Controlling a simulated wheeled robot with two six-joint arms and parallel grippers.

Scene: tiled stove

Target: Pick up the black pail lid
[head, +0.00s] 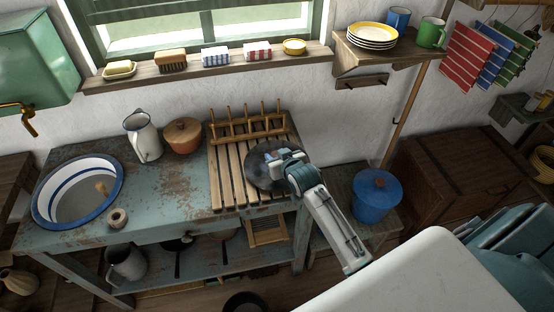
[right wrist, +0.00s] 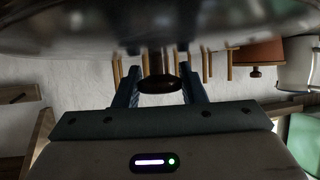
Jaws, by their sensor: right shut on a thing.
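A round, dark grey, glossy lid (head: 258,174) is over the slatted wooden drainboard in the head view, partly hidden by my right gripper. My right gripper (head: 275,157) is shut on the lid's knob. In the right wrist view the lid (right wrist: 160,25) spans the top of the picture, and its dark brown knob (right wrist: 160,84) sits between the two blue fingers. I cannot tell how high the lid is above the slats. My left gripper is not in view.
The slatted drainboard (head: 227,183) has a peg rack (head: 247,128) at its back. A wooden-lidded crock (head: 183,136), a white jug (head: 143,137) and a basin (head: 78,192) stand to the left. A blue lidded pail (head: 374,207) stands to the right. A dark round object (head: 244,303) is on the floor.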

